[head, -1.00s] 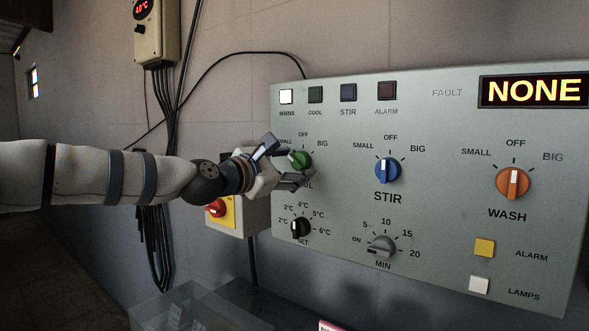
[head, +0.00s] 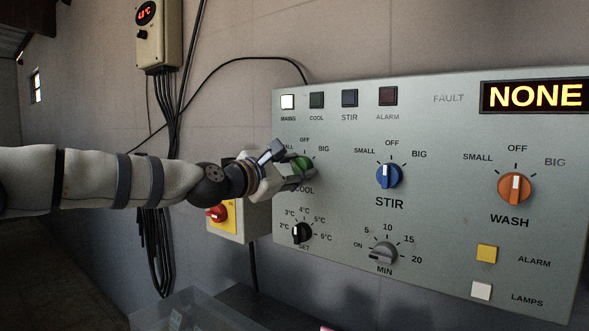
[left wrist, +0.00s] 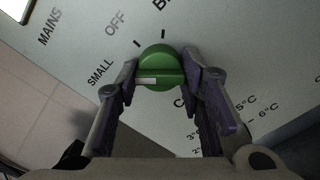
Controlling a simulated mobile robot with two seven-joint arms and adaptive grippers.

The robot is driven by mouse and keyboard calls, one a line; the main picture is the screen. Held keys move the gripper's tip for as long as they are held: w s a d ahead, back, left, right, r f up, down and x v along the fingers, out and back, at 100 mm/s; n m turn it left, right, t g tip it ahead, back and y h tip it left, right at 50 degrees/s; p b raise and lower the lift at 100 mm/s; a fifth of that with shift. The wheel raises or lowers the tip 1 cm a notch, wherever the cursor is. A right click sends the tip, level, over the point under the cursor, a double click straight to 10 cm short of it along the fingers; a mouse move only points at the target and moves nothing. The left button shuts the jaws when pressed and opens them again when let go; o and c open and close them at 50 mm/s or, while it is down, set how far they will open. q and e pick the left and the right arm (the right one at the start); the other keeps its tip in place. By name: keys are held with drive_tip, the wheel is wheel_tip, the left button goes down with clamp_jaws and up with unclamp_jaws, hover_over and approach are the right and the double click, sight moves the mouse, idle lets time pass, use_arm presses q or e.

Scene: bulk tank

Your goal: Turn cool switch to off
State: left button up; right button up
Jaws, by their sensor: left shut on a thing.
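The green cool switch (head: 302,161) is a round knob with a raised grip bar, at the upper left of the grey control panel, marked SMALL, OFF and BIG. In the left wrist view the knob (left wrist: 161,62) shows a white mark on its bar, pointing left toward SMALL rather than OFF. My left gripper (head: 286,164) is at the knob, with one finger on each side, shut on it. In the head view its fingers hide part of the knob and the SMALL label. My right gripper is not in view.
The blue stir knob (head: 389,175) is to the right, the black set knob (head: 302,233) below. The orange wash knob (head: 515,187) is farther right. A red and yellow isolator switch (head: 217,213) sits below my left wrist. The MAINS lamp (head: 288,102) is white; the COOL lamp (head: 317,100) is dark.

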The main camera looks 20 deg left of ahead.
use_arm(q)
drive_tip(key=m, duration=0.5)
drive_tip(key=shift+m, duration=1.8)
drive_tip(key=shift+r, duration=0.1)
drive_tip(key=shift+a, duration=0.1)
drive_tip(key=o, duration=1.2)
drive_tip(key=shift+c, duration=0.2)
drive_tip(key=v, duration=1.2)
